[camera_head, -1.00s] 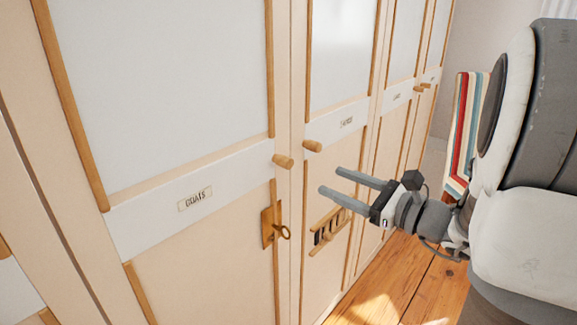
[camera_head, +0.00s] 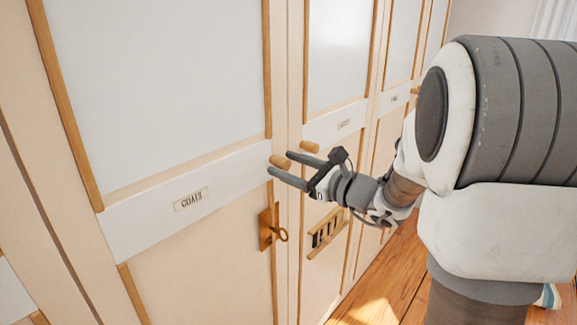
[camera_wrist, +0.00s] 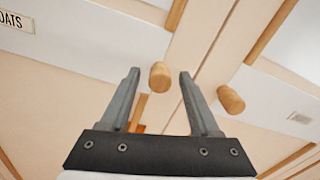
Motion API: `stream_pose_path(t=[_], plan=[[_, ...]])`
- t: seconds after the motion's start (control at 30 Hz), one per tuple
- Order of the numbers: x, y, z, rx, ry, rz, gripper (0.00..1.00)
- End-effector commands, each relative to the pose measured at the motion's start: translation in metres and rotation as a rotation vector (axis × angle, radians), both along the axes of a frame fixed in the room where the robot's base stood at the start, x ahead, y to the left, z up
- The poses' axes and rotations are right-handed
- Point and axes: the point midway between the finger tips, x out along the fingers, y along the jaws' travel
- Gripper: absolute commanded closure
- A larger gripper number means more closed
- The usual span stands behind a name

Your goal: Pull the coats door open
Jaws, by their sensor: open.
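The coats door (camera_head: 200,255) is a cream panel with a white band and a label (camera_head: 191,199) reading "COATS"; it looks closed. Its round wooden knob (camera_head: 280,162) is at the band's right end. Below it is a brass lock plate with a key (camera_head: 272,228). My gripper (camera_head: 279,165) is open, with its fingertips close to the knob in the head view. In the wrist view the knob (camera_wrist: 159,76) shows between the two open fingers (camera_wrist: 160,84), near their tips. I cannot tell whether either finger touches it.
The neighbouring door's wooden knob (camera_head: 309,147) is just right of the coats knob; it also shows in the wrist view (camera_wrist: 230,100). A slatted wooden holder (camera_head: 327,233) is on that door. Wooden floor (camera_head: 385,290) lies in front.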

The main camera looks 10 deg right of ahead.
Motion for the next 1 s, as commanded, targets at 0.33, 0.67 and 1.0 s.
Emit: stream_pose_path(t=[0.33, 0.67, 1.0], plan=[[-0.0004, -0.0002, 0.0, 0.0, 0.0, 0.0, 0.95], [-0.0005, -0.0003, 0.0, 0.0, 0.0, 0.0, 1.0], [-0.0005, -0.0001, -0.0001, 0.0, 0.0, 0.001, 1.0]])
